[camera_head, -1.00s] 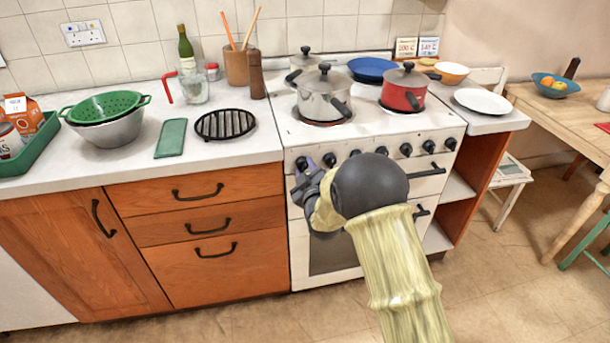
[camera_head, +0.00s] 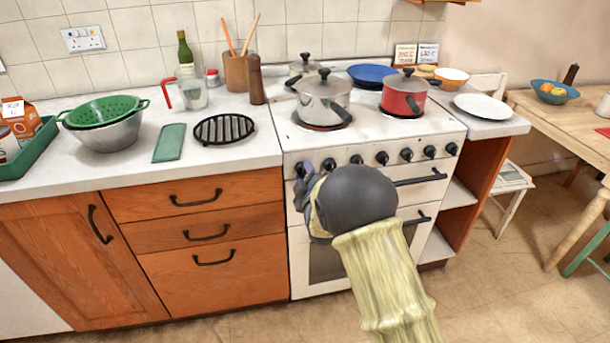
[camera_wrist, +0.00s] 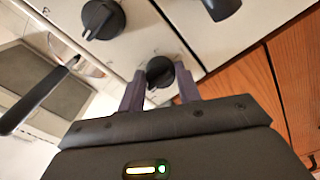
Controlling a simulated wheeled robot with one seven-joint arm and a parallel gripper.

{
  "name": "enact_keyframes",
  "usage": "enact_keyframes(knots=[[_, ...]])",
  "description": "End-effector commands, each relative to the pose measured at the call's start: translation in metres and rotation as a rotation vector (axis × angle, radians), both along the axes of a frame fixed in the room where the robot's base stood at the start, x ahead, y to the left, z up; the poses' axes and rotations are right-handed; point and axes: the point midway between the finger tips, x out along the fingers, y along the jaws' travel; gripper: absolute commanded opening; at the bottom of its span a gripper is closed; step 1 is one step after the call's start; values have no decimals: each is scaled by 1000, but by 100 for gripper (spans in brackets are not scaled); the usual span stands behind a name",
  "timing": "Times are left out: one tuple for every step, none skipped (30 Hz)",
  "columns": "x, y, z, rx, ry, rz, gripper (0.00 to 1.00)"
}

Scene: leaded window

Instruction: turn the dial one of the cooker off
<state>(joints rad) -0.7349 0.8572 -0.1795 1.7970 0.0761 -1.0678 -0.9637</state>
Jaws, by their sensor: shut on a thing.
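The white cooker (camera_head: 298,270) has a front panel with a row of black dials. My gripper (camera_head: 307,170) is at the left end of this row, and its body hides part of the panel. In the wrist view my gripper (camera_wrist: 160,82) has one purple finger on each side of a round black dial (camera_wrist: 160,70), shut on it. This is the end dial closest to the wooden drawers. The neighbouring dial (camera_wrist: 103,18) is free, with a white mark on its face. I cannot read the gripped dial's setting.
A steel pot (camera_head: 325,100) and a red pot (camera_head: 404,95) stand on the hob. A black oven handle (camera_head: 420,180) sticks out below the panel, right of my wrist. Wooden drawers (camera_head: 205,215) adjoin on the left.

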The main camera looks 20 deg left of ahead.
Motion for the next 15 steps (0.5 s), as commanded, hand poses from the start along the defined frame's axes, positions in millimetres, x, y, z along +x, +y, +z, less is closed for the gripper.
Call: enact_keyframes(knots=[[-1,1,-1,-3,0,3,39],[-1,1,-1,-3,0,3,45],[-1,1,-1,-2,1,2,53],[-1,1,-1,-2,1,2,55],[-1,1,-1,-2,1,2,55],[0,1,-1,-2,1,2,55],[0,1,-1,-2,1,2,55],[0,1,-1,-1,0,1,55],[0,0,0,0,0,1,55],[0,0,0,0,0,1,55],[0,0,0,0,0,1,55],[-1,0,0,0,0,1,55],[-1,0,0,0,0,1,55],[-2,-1,0,0,1,0,55],[-3,-1,-1,0,1,0,55]])
